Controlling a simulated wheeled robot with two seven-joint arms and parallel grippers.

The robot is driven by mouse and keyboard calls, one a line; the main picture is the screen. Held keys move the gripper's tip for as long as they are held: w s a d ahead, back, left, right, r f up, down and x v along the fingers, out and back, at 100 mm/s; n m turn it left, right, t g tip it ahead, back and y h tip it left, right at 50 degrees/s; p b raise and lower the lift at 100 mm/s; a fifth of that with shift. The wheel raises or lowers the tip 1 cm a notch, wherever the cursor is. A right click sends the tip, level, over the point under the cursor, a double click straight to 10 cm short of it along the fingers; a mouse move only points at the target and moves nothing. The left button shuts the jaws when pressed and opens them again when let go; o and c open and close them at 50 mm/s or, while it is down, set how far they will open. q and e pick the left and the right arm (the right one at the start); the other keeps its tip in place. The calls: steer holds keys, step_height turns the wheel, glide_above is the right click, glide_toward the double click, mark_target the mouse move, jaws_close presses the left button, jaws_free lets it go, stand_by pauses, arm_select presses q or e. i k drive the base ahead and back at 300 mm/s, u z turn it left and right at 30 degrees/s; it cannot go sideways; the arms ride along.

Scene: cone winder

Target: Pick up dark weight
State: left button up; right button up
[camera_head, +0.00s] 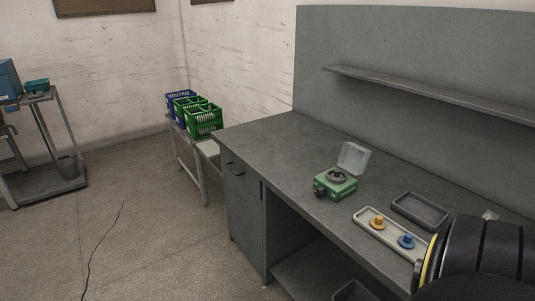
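A small green device (336,185) with a raised clear lid stands on the grey bench. A dark round piece (337,176) sits on its top; I cannot tell whether it is the dark weight or part of the device. A pale tray (391,238) to its right holds a yellow knobbed piece (377,222) and a blue knobbed piece (406,241). The right end of this tray is hidden behind my black right arm. No other dark weight can be made out. Neither gripper's fingers are in view.
A dark, seemingly empty tray (420,211) lies behind the pale tray. A shelf (430,93) runs along the back panel. Green and blue crates (196,115) stand on a side table at the bench's far end. The bench's left part is clear.

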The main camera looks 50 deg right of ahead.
mark_target(337, 176)
steer(key=z, duration=0.35)
steer(key=i, duration=1.3)
steer(key=z, duration=0.95)
